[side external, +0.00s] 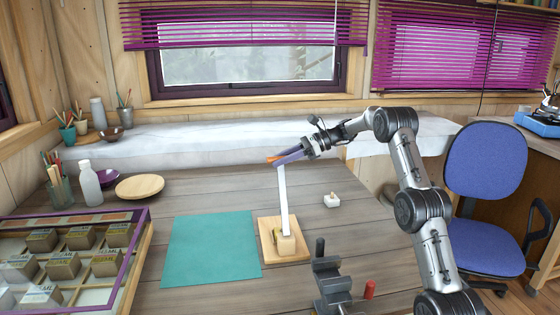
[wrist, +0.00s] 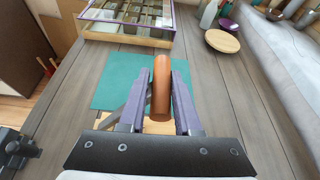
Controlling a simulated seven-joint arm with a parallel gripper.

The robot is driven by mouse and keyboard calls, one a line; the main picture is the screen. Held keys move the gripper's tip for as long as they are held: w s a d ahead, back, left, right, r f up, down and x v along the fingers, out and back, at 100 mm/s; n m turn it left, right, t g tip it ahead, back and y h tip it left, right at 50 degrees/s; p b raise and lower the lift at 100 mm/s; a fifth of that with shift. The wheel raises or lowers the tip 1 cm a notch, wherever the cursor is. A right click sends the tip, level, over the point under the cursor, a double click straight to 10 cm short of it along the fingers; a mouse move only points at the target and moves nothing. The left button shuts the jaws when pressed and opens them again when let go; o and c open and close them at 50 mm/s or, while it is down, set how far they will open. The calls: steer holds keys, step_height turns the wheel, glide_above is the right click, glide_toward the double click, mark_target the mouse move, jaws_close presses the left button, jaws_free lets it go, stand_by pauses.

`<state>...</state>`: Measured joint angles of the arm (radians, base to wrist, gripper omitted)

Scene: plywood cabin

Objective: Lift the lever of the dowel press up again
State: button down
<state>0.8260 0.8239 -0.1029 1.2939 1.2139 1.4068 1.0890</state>
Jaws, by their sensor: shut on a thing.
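The dowel press stands on the table right of the teal mat. It has a light wooden base (side external: 268,240), a small wooden block (side external: 287,245) and a pale metal lever (side external: 283,200) that stands nearly upright. An orange-brown handle (side external: 273,158) sits at the lever's top end. My gripper (side external: 283,157) is shut on this handle, high above the base. In the wrist view the handle (wrist: 161,88) lies between my two purple fingers (wrist: 162,95). The lower part of the press is mostly hidden there behind my gripper.
A teal mat (side external: 210,248) lies left of the press. A compartment case (side external: 136,262) with boxes is at the far left. A dark clamp-like device (side external: 328,280) stands at the front. A small white object (side external: 332,200) lies right of the press. A wooden plate (side external: 140,187) is at the back left.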

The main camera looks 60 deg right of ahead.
steer(key=s+a+r+n+t+h, duration=0.1)
steer(key=s+a+r+n, duration=0.1)
steer(key=s+a, duration=0.6)
steer(key=shift+s+a+r+n+t+h, duration=0.3)
steer(key=shift+r+n+t, duration=0.1)
steer(key=shift+n, duration=0.3)
steer(key=shift+f, duration=0.15)
steer(key=c, duration=1)
jaws_free()
steer(key=o, duration=0.3)
steer(key=shift+r, duration=0.2)
steer(key=v, duration=0.7)
steer(key=shift+s+d, duration=0.1)
steer(key=shift+s, duration=0.1)
